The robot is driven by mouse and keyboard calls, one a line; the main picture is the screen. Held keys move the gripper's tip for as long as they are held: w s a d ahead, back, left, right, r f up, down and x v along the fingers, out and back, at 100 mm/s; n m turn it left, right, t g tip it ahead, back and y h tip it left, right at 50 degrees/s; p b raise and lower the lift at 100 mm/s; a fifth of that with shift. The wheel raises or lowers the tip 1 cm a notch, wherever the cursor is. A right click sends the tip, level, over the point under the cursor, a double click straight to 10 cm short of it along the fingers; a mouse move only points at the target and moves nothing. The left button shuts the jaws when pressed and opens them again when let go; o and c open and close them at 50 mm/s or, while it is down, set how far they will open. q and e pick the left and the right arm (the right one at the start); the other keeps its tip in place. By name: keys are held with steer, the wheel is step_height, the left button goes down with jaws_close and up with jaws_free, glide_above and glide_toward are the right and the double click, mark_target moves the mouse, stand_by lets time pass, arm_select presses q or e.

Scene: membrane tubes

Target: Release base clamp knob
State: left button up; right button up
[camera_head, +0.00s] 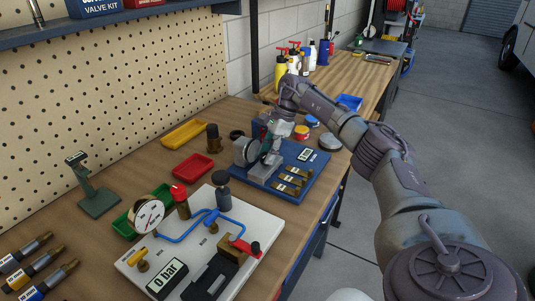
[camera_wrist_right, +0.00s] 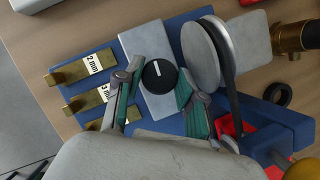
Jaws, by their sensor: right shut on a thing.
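A black round knob (camera_wrist_right: 160,74) with a white pointer line sits on a grey block of the blue base (camera_wrist_right: 199,13) in the right wrist view. My right gripper (camera_wrist_right: 158,80) has its green-lined fingers on either side of the knob and is shut on it. In the head view my right gripper (camera_head: 274,142) reaches down over the blue base (camera_head: 312,171), and it hides the knob there. Grey discs (camera_wrist_right: 201,56) stand upright beside the knob. My left gripper is not in view.
Labelled brass pieces (camera_head: 291,180) lie on the blue base. A white board with a gauge (camera_head: 148,214) and a display stands nearer, with red (camera_head: 193,166) and yellow (camera_head: 184,133) trays behind it. Bottles (camera_head: 280,75) stand further back. A pegboard (camera_head: 110,95) bounds the bench's left side.

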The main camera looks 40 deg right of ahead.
steer(key=shift+r+n, duration=0.1)
steer(key=shift+n, duration=0.2)
stand_by(0.4)
steer(key=o, duration=1.1)
steer(key=shift+o, duration=0.2)
steer(key=w+v, duration=0.1)
steer(key=v, duration=0.7)
steer(key=shift+s, duration=0.4)
steer(key=shift+r, duration=0.1)
